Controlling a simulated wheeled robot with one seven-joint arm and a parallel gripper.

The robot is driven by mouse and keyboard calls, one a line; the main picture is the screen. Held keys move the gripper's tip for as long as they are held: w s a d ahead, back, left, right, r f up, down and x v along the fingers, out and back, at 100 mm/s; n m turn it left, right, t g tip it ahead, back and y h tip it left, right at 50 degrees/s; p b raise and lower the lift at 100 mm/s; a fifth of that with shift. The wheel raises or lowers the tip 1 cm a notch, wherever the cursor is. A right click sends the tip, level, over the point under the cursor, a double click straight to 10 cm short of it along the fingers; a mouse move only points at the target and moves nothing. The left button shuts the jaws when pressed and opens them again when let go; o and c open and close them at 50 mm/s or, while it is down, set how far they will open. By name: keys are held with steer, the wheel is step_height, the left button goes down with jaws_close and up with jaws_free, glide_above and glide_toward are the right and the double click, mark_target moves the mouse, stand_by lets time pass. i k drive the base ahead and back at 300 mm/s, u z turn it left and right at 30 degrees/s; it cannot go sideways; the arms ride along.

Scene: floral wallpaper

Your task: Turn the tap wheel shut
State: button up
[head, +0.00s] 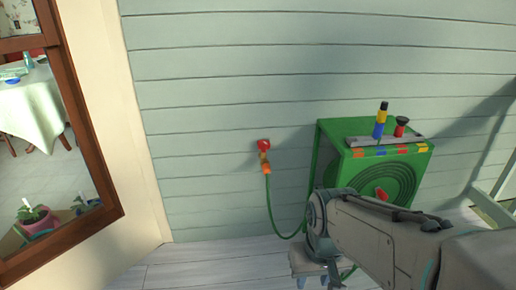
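The red tap wheel (263,145) is on the pale green plank wall, left of the green hose box. Below it are a small brass-coloured tap body (263,157) and an orange hose fitting (266,169). My gripper (318,280) is low at the bottom edge of the head view, well below and to the right of the wheel, and apart from it. It points down; its fingertips are small and partly cut off, so I cannot tell whether it is open or shut. I see nothing held.
The green hose box (372,133) stands at the right, with a yellow-and-blue nozzle (381,118) on top. A green hose (270,205) hangs from the tap and loops toward the box. A brown-framed window (92,140) is at the left. The wall around the wheel is clear.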

mark_target(263, 144)
steer(key=z, duration=0.05)
steer(key=k, duration=0.45)
steer(key=u, duration=1)
steer(key=i, duration=1.3)
steer(key=z, duration=0.5)
steer(key=i, duration=0.35)
steer(key=z, duration=0.4)
